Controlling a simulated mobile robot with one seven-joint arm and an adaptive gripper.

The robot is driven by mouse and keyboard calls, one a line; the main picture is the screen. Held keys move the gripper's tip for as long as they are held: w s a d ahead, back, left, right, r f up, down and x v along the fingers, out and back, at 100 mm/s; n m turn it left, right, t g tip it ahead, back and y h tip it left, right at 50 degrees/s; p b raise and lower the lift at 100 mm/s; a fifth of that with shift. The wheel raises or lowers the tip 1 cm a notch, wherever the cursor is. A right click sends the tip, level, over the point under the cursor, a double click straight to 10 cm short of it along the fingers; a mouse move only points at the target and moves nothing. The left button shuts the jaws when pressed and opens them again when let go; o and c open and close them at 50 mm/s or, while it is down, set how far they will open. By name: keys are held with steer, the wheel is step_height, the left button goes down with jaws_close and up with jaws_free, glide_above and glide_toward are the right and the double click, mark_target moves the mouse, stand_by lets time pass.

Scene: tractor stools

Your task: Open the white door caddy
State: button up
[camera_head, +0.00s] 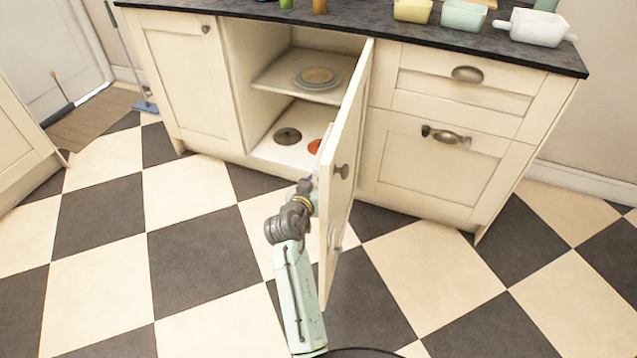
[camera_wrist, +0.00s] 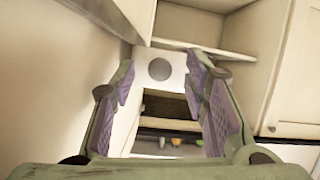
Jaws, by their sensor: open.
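I cannot tell whether the gripper touches the door.
The open cabinet has a shelf (camera_head: 275,80) with stacked plates (camera_head: 317,77); a dark disc (camera_head: 287,136) and a red disc (camera_head: 314,146) lie on its floor. Closed drawers (camera_head: 460,90) stand to the right. The dark countertop (camera_head: 345,18) holds containers. The checkered floor is clear at left and right.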

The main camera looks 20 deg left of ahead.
jaws_close()
stand_by(0.6)
stand_by(0.3)
